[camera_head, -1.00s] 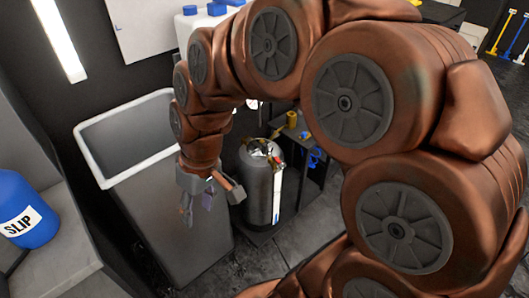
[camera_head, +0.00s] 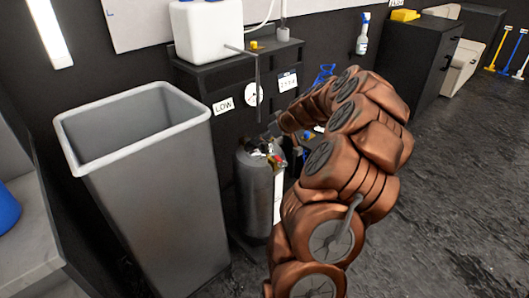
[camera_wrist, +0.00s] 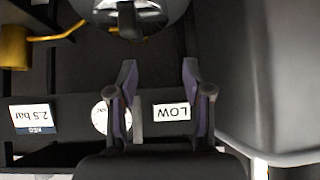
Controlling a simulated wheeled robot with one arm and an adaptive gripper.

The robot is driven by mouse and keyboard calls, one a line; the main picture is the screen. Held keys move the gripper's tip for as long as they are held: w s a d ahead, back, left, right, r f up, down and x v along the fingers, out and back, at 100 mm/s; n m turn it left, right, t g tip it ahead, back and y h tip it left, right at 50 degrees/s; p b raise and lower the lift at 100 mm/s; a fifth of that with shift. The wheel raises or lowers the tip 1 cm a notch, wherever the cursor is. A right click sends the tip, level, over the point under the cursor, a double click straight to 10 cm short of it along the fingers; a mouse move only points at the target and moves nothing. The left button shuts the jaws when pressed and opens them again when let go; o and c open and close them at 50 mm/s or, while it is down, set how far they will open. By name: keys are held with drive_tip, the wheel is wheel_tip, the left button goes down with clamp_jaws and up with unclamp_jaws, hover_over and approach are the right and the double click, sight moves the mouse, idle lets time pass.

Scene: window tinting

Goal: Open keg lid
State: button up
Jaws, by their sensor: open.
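The keg (camera_head: 258,190) is a dark grey cylinder standing upright beside the grey bin in the head view. Its top (camera_head: 262,150) carries small fittings with red and yellow bits. In the wrist view, the shiny rounded keg top (camera_wrist: 155,20) shows at the upper edge, with a dark handle-like part (camera_wrist: 127,20) on it. My gripper (camera_wrist: 160,68) is open and empty, with its two fingertips apart from the keg top and just short of it. In the head view my arm's end is close above the keg, and the fingers are hard to make out.
A tall grey bin (camera_head: 150,195) with a pale rim (camera_head: 72,148) stands left of the keg. Behind is a black cabinet with a LOW label (camera_head: 223,105), a gauge (camera_head: 254,95) and a white tank (camera_head: 207,30). A yellow fitting (camera_wrist: 14,48) shows at left in the wrist view. Floor at right is clear.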

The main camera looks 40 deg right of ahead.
sight(265, 143)
drive_tip(key=shift+h, duration=0.4)
drive_tip(key=d, duration=0.1)
drive_tip(key=d+f, duration=0.1)
drive_tip(key=s+d+f, duration=0.1)
drive_tip(key=shift+d, duration=0.25)
drive_tip(key=shift+w+d+f, duration=0.1)
drive_tip(key=shift+d+f, duration=0.05)
drive_tip(key=shift+b+x, duration=0.3)
drive_tip(key=shift+x, duration=3.3)
drive_tip(key=shift+w, duration=0.1)
clamp_jaws()
